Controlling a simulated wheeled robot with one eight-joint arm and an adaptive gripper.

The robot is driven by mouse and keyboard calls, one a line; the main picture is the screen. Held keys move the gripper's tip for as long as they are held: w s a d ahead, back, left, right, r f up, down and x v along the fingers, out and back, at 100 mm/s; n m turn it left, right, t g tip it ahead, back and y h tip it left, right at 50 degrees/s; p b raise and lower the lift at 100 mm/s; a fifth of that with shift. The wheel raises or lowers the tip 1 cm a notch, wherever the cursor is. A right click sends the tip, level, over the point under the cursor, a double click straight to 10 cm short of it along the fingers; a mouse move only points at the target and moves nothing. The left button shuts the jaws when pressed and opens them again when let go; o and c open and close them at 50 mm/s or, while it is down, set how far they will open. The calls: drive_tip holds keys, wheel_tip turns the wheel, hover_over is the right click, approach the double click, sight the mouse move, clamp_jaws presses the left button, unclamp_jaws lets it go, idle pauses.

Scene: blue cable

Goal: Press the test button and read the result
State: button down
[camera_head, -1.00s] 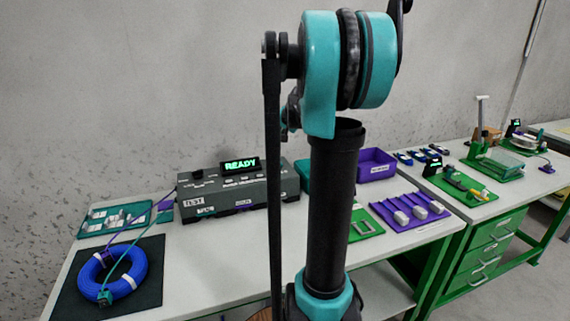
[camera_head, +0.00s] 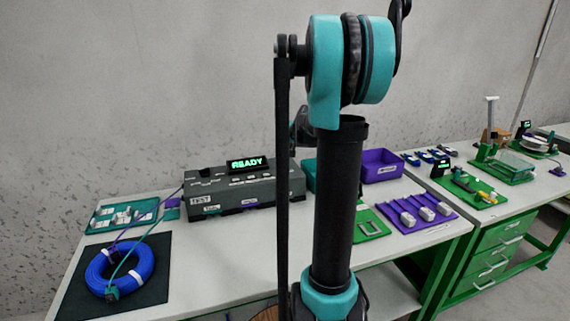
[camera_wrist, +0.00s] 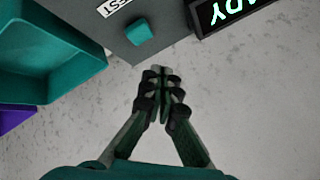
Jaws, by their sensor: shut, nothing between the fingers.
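The grey tester box (camera_head: 235,192) stands on the left bench, its lit display (camera_head: 246,163) reading READY in green. A TEST label (camera_head: 201,199) is on the box. In the wrist view, seen upside down, are the box's grey top (camera_wrist: 165,22), a teal button (camera_wrist: 139,33) beside a TEST label (camera_wrist: 114,5), and part of the lit display (camera_wrist: 225,12). My gripper (camera_wrist: 160,72) is shut and empty, its fingertips just below the button in that picture, apart from it.
A blue cable coil (camera_head: 120,268) lies on a dark mat at the left, with leads running toward the box. A teal bin (camera_wrist: 45,60) and a purple bin (camera_head: 383,163) stand beside the box. My arm blocks the middle of the head view.

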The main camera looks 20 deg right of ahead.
sight(286, 163)
drive_tip(key=shift+f, duration=1.55)
drive_tip(key=shift+f, duration=0.15)
drive_tip(key=shift+f, duration=0.25)
drive_tip(key=shift+f, duration=0.5)
idle(1.0)
drive_tip(key=shift+r, duration=0.95)
drive_tip(key=shift+r, duration=2.5)
